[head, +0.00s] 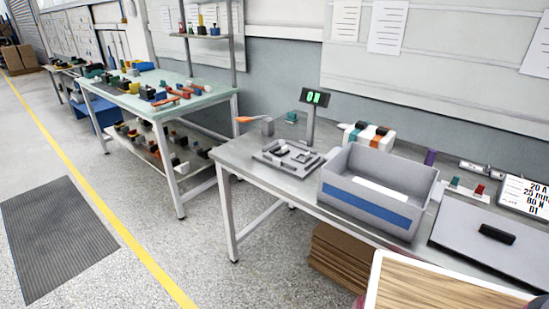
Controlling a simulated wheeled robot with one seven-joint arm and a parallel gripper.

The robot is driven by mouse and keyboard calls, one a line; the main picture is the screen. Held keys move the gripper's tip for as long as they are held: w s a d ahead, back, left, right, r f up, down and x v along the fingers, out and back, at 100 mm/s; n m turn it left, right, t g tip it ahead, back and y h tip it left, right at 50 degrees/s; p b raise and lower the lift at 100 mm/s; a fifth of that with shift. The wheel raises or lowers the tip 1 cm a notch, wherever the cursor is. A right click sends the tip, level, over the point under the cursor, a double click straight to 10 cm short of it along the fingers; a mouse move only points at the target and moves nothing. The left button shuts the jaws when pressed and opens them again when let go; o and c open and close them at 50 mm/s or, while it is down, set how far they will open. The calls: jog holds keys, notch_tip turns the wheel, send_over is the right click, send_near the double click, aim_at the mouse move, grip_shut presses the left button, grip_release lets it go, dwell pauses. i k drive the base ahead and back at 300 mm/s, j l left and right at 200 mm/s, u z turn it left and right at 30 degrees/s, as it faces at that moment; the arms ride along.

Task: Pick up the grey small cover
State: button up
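No part that I can name for certain as the grey small cover shows. A small grey block (267,127) stands at the back left of the grey workbench (240,157), beside an orange-handled tool (243,119). A flat grey fixture (270,160) with small light-grey and dark parts on it lies in front of the display post. These parts are too small to tell apart. My gripper is not in view.
A display post (311,117) with green digits rises behind the fixture. A white unit (370,136) with coloured parts stands behind the bin. A grey panel (485,240) with a black handle is at right. Cardboard (340,258) is stacked below.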

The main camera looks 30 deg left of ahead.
aim_at(307, 156)
jog(key=u, duration=1.05)
jog(key=z, duration=0.45)
jog(key=i+j+z, duration=0.15)
jog(key=j+z, duration=0.25)
jog(key=j, duration=0.15)
jog(key=j+z, duration=0.35)
jog(key=j, duration=0.15)
jog(key=j+z, duration=0.2)
jog(key=j, duration=1.55)
jog(key=j+z, duration=0.15)
jog(key=j, duration=1.55)
